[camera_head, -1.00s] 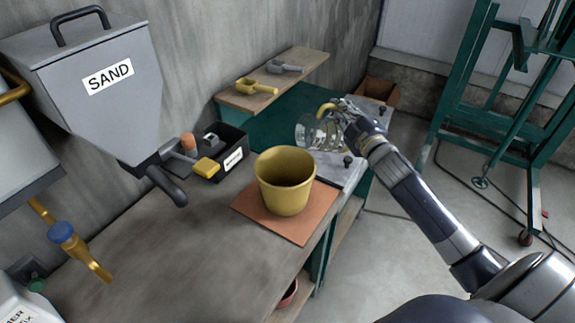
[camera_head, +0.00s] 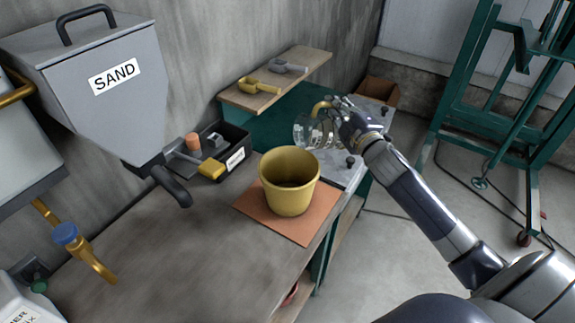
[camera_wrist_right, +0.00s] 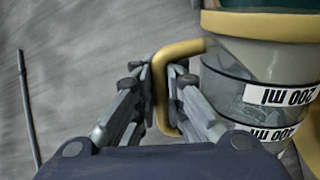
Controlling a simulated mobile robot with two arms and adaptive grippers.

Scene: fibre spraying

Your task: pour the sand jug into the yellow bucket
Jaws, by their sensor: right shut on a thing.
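The clear jug (camera_head: 314,133) has a yellow handle. My right gripper (camera_head: 338,112) is shut on that handle, and the jug is over the grey plate behind the bucket. In the right wrist view the gripper's fingers (camera_wrist_right: 162,92) close on the yellow handle, and the jug (camera_wrist_right: 245,98) shows upside-down 200 ml labels, a yellow band and a pale beige area. I cannot tell its exact tilt. The yellow bucket (camera_head: 290,190) stands upright and open, its inside dark, in front of the jug and apart from it. My left gripper is not in view.
The bucket stands on an orange-brown mat (camera_head: 300,229) near the bench edge. A grey SAND hopper (camera_head: 105,95) hangs at left. A wooden shelf (camera_head: 305,66) holds two scoops. A green frame stands at right.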

